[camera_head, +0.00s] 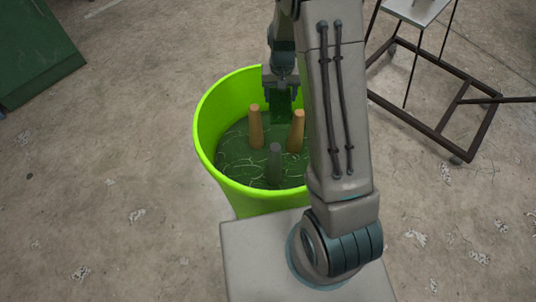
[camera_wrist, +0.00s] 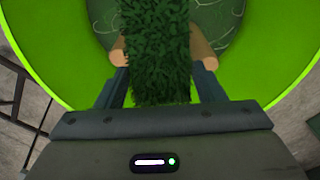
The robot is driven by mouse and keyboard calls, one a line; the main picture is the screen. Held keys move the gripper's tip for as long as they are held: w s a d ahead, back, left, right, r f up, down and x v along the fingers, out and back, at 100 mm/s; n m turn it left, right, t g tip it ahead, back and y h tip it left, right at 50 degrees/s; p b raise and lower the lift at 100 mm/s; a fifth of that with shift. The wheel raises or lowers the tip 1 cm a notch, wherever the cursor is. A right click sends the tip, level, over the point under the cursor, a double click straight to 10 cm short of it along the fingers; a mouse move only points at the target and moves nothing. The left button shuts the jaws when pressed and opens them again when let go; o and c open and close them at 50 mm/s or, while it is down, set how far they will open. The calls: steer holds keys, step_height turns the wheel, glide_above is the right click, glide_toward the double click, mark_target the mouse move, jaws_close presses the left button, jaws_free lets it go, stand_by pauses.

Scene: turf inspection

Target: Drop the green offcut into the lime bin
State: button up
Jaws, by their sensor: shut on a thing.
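The lime bin (camera_head: 208,120) is a round, bright green tub standing on the floor in front of me; its wall also fills much of the wrist view (camera_wrist: 50,50). My gripper (camera_head: 281,92) is over the back part of the bin, pointing down. It is shut on the green offcut (camera_head: 280,104), a leafy turf strip that shows large between the fingers in the wrist view (camera_wrist: 157,55). The offcut hangs over the bin's opening. How far its lower end is from the bin's contents, I cannot tell.
Inside the bin, two tan tapered pegs (camera_head: 256,128) and a grey one (camera_head: 273,164) stand up from a dark green, marbled bottom (camera_head: 235,150). A dark metal frame (camera_head: 430,125) stands at the right. A green panel (camera_head: 35,50) is at the upper left. Open floor lies left.

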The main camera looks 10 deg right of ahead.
steer(key=shift+w+a+f+b, duration=0.1)
steer(key=shift+f+b, duration=0.2)
steer(key=shift+f, duration=0.15)
step_height(320, 180, down, 5)
steer(key=b, duration=0.3)
steer(key=shift+f, duration=0.1)
steer(key=o, duration=1)
steer(key=shift+o, duration=0.2)
step_height(320, 180, up, 13)
steer(key=shift+f, duration=0.1)
steer(key=shift+r, duration=0.6)
